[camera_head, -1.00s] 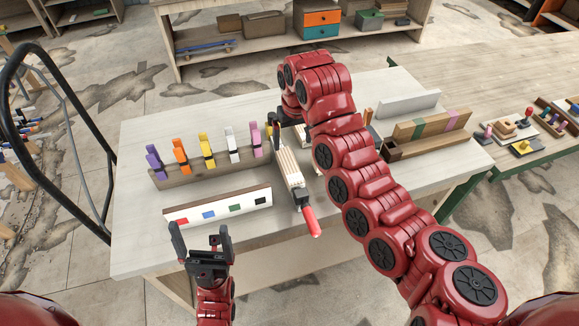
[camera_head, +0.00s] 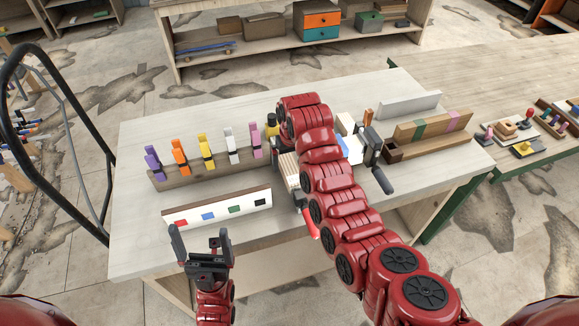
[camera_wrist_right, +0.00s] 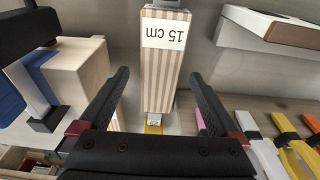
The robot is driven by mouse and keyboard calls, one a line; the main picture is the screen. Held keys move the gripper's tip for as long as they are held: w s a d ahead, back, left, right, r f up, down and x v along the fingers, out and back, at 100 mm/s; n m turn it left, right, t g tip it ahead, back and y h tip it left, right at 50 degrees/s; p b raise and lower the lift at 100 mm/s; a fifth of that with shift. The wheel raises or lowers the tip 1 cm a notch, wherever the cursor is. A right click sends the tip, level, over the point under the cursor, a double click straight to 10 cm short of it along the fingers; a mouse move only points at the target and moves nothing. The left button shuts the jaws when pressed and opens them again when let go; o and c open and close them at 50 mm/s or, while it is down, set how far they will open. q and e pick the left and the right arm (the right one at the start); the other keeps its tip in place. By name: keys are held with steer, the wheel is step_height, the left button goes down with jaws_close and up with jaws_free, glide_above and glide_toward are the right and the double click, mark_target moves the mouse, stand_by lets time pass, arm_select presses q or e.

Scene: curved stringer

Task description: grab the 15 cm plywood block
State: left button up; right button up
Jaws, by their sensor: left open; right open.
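The plywood block (camera_wrist_right: 165,62) has striped edges and a white "15 cm" label in the right wrist view. In the head view the block (camera_head: 287,168) lies on the pale table, partly hidden by my right arm. My right gripper (camera_wrist_right: 159,76) is open, with one finger to each side of the block's near part in the wrist picture. I see no contact, and cannot tell the height gap. In the head view my right gripper is mostly hidden behind its arm. My left gripper (camera_head: 203,245) is open and empty at the table's front edge.
Coloured clamps (camera_head: 205,150) stand in a wooden rack to the left. A white strip with coloured squares (camera_head: 218,208) lies before it. A red handle (camera_head: 311,224) is near the block's front end. A black-handled clamp (camera_head: 376,163) and wooden trough (camera_head: 430,132) are to the right.

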mark_target(290, 165)
steer(key=shift+w+a+f+p, duration=0.15)
steer(key=shift+f+p, duration=0.15)
steer(key=shift+f, duration=0.45)
steer(key=shift+w+d+f+p, duration=0.15)
steer(key=shift+f+p, duration=0.1)
steer(key=shift+f, duration=0.5)
steer(key=shift+a, duration=0.1)
jaws_close()
steer(key=shift+r, duration=0.15)
